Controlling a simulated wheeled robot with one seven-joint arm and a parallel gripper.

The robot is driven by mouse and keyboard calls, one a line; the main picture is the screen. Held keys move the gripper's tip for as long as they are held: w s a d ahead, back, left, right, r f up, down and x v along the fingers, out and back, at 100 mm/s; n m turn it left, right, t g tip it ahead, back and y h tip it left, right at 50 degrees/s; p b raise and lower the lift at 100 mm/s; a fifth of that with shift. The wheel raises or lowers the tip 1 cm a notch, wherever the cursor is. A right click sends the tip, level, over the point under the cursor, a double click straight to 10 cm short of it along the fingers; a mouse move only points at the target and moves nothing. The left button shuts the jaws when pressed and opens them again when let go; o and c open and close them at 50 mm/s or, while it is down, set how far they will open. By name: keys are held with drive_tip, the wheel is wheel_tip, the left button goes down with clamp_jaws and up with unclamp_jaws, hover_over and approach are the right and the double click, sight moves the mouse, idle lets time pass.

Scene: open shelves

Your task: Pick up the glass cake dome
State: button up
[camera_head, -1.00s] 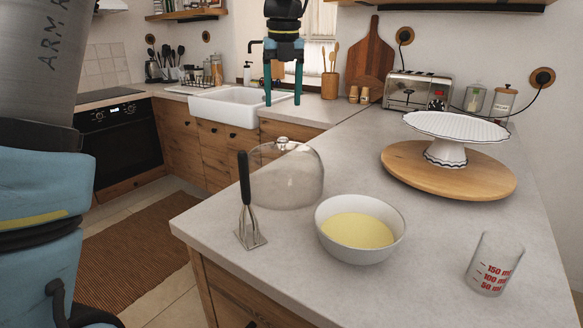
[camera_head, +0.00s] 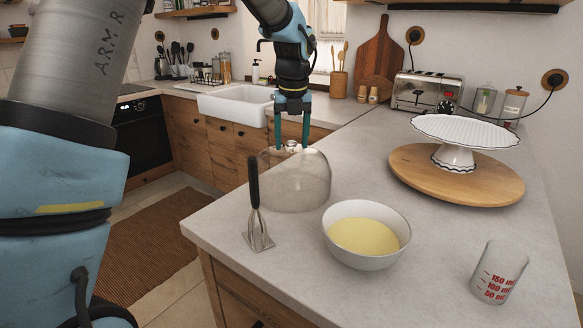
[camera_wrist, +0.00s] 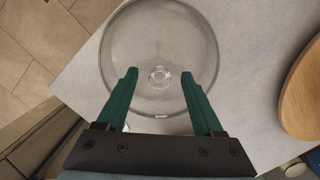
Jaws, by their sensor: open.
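The clear glass cake dome (camera_head: 296,184) stands on the grey counter near its left edge, with a small glass knob on top. My gripper (camera_head: 292,146) is open at the top of the dome, its green fingers on either side of the knob in the head view. In the wrist view the dome (camera_wrist: 160,28) appears from above. Nothing is held. I cannot tell whether the fingers touch the glass.
A white cake stand (camera_head: 455,158) sits on a round wooden board (camera_head: 410,178). A measuring cup (camera_head: 498,273) is at right.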

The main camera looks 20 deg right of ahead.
clamp_jaws()
idle(0.4)
drive_tip(key=shift+r, duration=0.1)
